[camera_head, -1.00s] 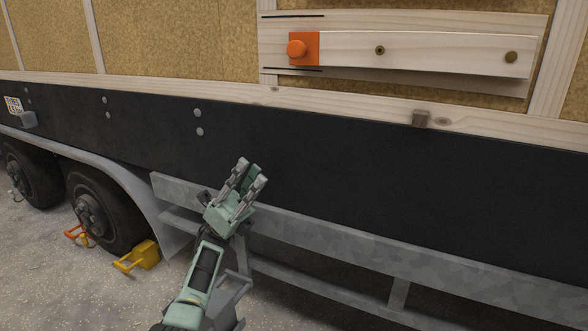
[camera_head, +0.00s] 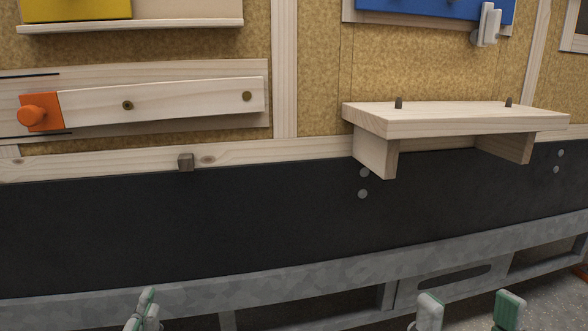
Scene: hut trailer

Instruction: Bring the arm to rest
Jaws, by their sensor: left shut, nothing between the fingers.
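My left gripper (camera_head: 145,311) shows at the bottom edge, left of the middle. Its fingertips are close together, shut and empty, in front of the grey metal rail; the rest of the arm is below the picture. My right gripper (camera_head: 469,310) shows at the bottom edge on the right. Its two fingertips stand well apart with nothing between them. Neither gripper visibly touches anything.
A wooden bar with an orange knob (camera_head: 40,112) is on the wall at left. A wooden shelf (camera_head: 460,120) with two dark pegs juts out at right. A blue panel (camera_head: 430,8) with a white handle is above it. The black skirt (camera_head: 270,215) is clear.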

